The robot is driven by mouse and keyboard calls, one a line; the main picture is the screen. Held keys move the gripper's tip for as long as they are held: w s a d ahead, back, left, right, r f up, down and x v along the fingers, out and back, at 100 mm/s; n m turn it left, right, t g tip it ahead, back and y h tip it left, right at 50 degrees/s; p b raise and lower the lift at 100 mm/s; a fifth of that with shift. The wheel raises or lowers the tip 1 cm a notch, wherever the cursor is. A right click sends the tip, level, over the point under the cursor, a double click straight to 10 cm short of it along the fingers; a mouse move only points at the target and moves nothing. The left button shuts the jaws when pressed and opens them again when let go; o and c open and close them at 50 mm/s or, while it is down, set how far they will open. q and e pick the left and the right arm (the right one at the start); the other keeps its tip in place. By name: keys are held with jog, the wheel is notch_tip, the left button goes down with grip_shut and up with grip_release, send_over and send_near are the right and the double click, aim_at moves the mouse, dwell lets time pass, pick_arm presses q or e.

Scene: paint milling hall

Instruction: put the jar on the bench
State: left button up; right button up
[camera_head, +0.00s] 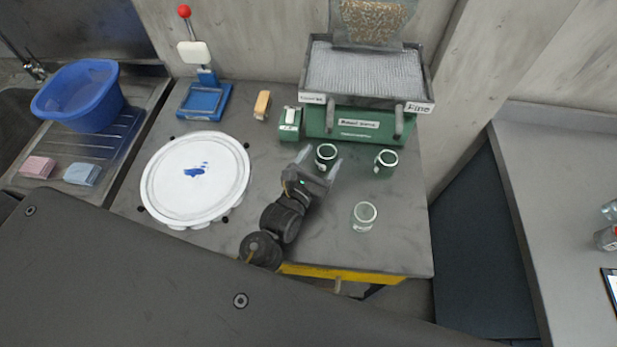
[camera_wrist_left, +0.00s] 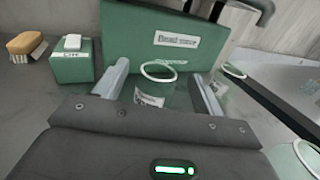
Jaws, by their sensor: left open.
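A jar (camera_head: 326,157) with a pale rim stands on the grey worktop in front of the green machine. My left gripper (camera_head: 319,162) is open, with one finger on each side of this jar. The wrist view shows the jar (camera_wrist_left: 158,72) between the two spread fingers, with a white label low down; I cannot tell whether they touch it. A second similar jar (camera_head: 386,163) stands to the right. A clear glass jar (camera_head: 364,217) stands nearer the front. A grey bench (camera_head: 545,160) is at the far right. My right gripper is out of view.
The green machine (camera_head: 352,122) carries a wide tray behind the jars. A round white disc (camera_head: 160,192), a blue press (camera_head: 203,98) and a brush (camera_head: 262,105) are on the left. A blue tub (camera_head: 85,105) is by the sink. The worktop's front right is clear.

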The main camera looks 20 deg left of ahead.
pick_arm(q)
jog(key=s, duration=0.2)
jog(key=s+a+b, duration=0.1)
jog(key=s, duration=0.2)
jog(key=s+b, duration=0.1)
jog(key=s, duration=0.1)
jog(key=shift+s+a+f, duration=0.1)
jog(key=shift+s+a, duration=0.15)
jog(key=shift+s, duration=0.1)
jog(key=shift+s+a, duration=0.1)
jog(key=shift+s, duration=0.35)
